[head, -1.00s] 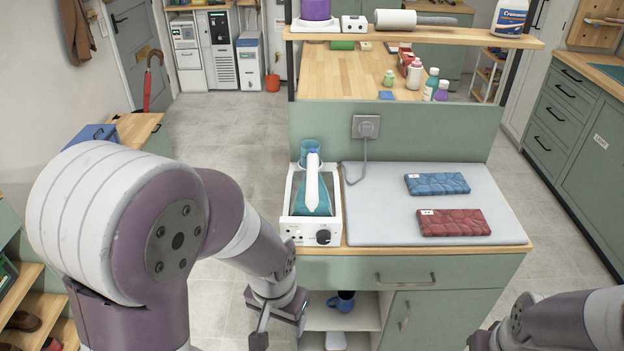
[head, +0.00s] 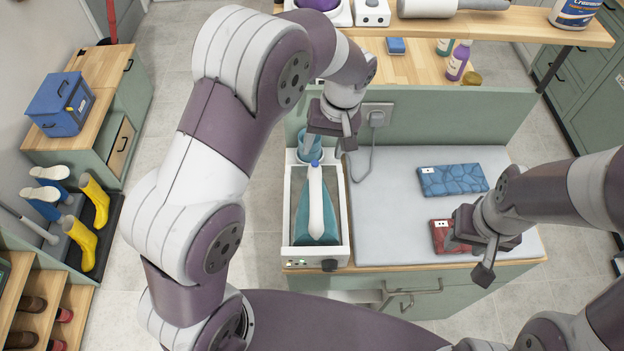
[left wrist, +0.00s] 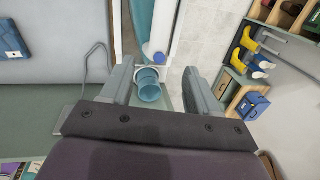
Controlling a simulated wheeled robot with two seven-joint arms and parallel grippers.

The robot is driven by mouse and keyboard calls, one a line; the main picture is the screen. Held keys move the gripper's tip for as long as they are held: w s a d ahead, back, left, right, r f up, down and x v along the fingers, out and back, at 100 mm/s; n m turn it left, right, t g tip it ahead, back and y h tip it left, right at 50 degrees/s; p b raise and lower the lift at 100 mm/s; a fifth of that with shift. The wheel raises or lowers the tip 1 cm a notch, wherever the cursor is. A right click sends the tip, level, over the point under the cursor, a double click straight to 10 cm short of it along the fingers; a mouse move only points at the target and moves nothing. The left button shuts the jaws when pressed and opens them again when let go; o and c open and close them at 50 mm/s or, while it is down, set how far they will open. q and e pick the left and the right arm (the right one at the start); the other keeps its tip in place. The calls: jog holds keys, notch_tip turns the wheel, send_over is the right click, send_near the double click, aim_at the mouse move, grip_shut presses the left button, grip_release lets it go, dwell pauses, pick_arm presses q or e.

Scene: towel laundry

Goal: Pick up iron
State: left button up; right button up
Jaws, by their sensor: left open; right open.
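The iron (head: 316,205), with a white handle and teal body, rests in a white station (head: 339,255) at the left of the grey ironing surface. In the left wrist view the iron (left wrist: 164,25) shows at the top, between the fingers' line. My left gripper (head: 322,150) is open above the far end of the station, near a blue cup (head: 308,143). The cup also shows between the fingers of my left gripper (left wrist: 158,90) in the wrist view, apart from them. My right gripper (head: 468,262) is open over the near right of the ironing surface, partly covering a red folded towel (head: 438,236).
A blue folded towel (head: 452,180) lies on the grey ironing surface (head: 385,225). A wall socket (head: 377,115) with a cord is on the green back panel. A shelf (head: 480,30) with bottles and a roller stands above. Yellow boots (head: 92,200) are far left.

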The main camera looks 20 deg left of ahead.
aim_at(317, 180)
pick_arm(q)
jog(key=s+f, duration=0.3)
jog(key=shift+s+d+f, duration=0.1)
jog(key=shift+s, duration=0.2)
jog(key=f, duration=0.1)
jog(key=w+f+p, duration=0.1)
jog(key=a+f+p, duration=0.1)
jog(key=f, duration=0.1)
jog(key=shift+w+a+f, duration=0.1)
jog(key=shift+w, duration=0.15)
jog(key=f+p, duration=0.1)
jog(key=f, duration=0.1)
jog(key=s+f, duration=0.1)
jog(key=shift+s+f+p, duration=0.2)
jog(key=shift+f+p, duration=0.2)
jog(key=shift+f, duration=0.2)
jog(key=shift+w+a+f, duration=0.1)
jog(key=shift+w+a, duration=0.05)
jog(key=shift+c, duration=0.5)
jog(key=shift+w, duration=0.1)
jog(key=c, duration=1)
grip_shut()
pick_arm(e)
jog(key=r, duration=0.1)
jog(key=s+r, duration=0.2)
jog(key=shift+d+r, duration=0.35)
jog(key=shift+r, duration=0.05)
